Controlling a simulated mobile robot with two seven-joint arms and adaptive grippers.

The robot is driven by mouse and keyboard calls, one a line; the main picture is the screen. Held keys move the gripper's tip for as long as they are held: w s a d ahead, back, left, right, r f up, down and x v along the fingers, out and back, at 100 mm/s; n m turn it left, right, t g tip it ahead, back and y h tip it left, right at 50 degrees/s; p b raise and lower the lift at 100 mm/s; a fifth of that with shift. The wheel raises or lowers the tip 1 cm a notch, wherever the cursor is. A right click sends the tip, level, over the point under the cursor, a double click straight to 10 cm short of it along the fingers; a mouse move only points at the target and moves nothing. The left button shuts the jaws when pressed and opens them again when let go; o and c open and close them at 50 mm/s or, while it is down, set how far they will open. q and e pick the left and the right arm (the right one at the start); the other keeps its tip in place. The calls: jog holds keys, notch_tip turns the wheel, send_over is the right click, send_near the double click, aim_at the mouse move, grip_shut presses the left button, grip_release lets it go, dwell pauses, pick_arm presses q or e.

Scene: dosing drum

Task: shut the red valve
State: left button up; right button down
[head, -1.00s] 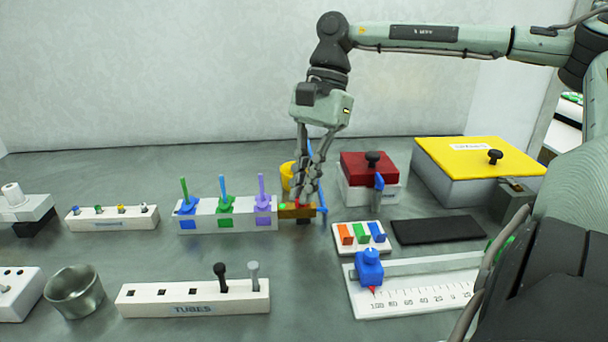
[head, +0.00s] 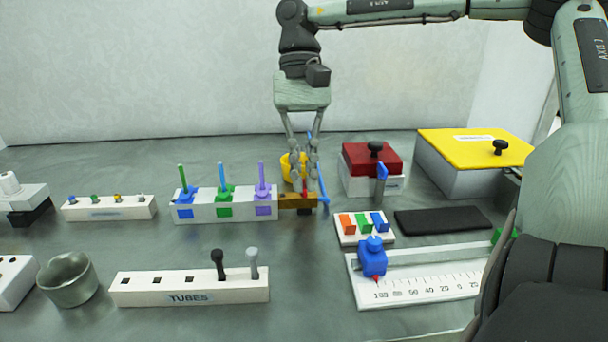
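The red valve (head: 304,187) shows as a small red handle on a brass block (head: 292,202) at the right end of the white rack. Blue tubing rises behind it and runs down on its right. My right gripper (head: 305,182) comes down from above, with one finger on each side of the red handle. A gap shows between the fingertips, so it looks open around the handle; whether a finger touches it I cannot tell. The fingers hide part of the valve. My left gripper is not in view.
The white rack (head: 208,210) holds blue, green and purple valves left of the brass block. A yellow cup (head: 286,168) stands just behind the gripper. A red-lidded box (head: 352,184) and a small block tray (head: 349,239) are to the right.

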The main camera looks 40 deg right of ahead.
dwell(0.5)
jog(key=c, duration=1.7)
grip_release()
jog(key=shift+r, duration=0.15)
jog(key=v, duration=1.1)
jog(key=shift+w+r, duration=0.1)
jog(key=shift+r, duration=0.3)
